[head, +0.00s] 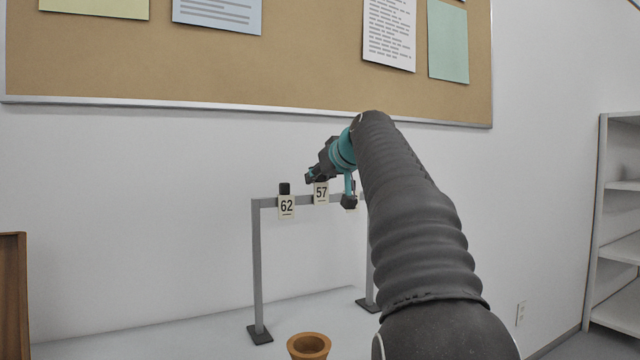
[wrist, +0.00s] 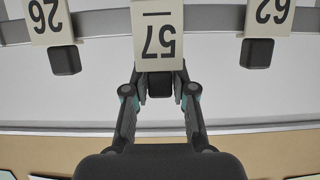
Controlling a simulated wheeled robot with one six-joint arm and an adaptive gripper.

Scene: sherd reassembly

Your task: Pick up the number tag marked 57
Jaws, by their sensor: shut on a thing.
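The number tag marked 57 (head: 321,192) is a cream plate with black digits at the middle of a grey rail. It shows upside down in the wrist view (wrist: 158,32), with a dark block (wrist: 159,86) at its top edge. My gripper (head: 317,177) is shut on this block, one finger on each side. In the head view, tag 57 sits a little higher than its neighbour tag 62 (head: 287,206). I cannot tell whether it is clear of the rail.
Tag 62 (wrist: 267,18) and another tag (wrist: 47,20) hang close on either side. The grey rail stand (head: 257,270) rests on a white surface. An orange-brown pot (head: 309,345) stands in front. A corkboard (head: 250,65) hangs on the wall above; shelves (head: 618,250) stand right.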

